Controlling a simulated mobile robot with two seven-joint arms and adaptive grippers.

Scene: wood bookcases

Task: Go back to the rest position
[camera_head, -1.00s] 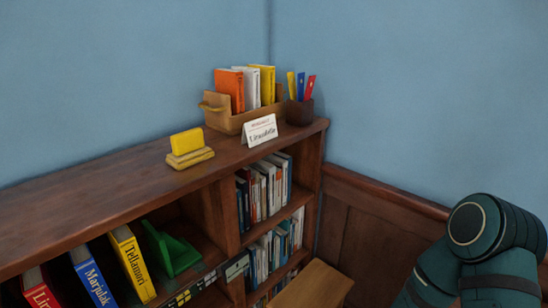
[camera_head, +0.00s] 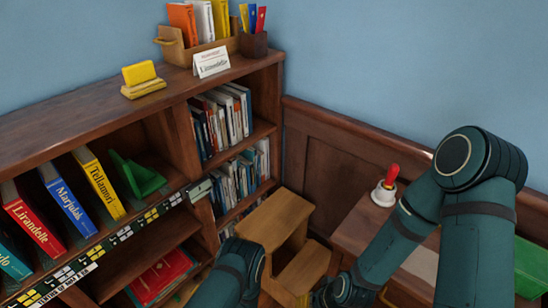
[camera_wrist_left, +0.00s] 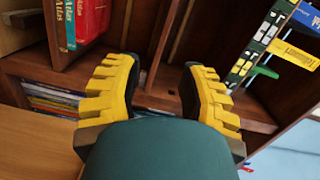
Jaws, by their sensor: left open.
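In the left wrist view my left gripper (camera_wrist_left: 163,75) is open, its two yellow ridged fingers spread apart with nothing between them. A wooden shelf with books lies beyond the fingers. In the head view a teal part of my left arm (camera_head: 235,275) shows at the bottom, in front of the bookcase; its gripper cannot be made out there. My right arm (camera_head: 480,215) comes in from the right and bends down to the bottom middle. Its end is at the bottom edge, partly cut off, so its jaw state is unclear.
The bookcase (camera_head: 70,125) holds several large coloured books and a green bookend (camera_head: 137,175). A wooden step stool (camera_head: 270,222) stands close to my arms. A side table (camera_head: 365,225) with a red-handled stamp (camera_head: 388,185) is behind my right arm.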

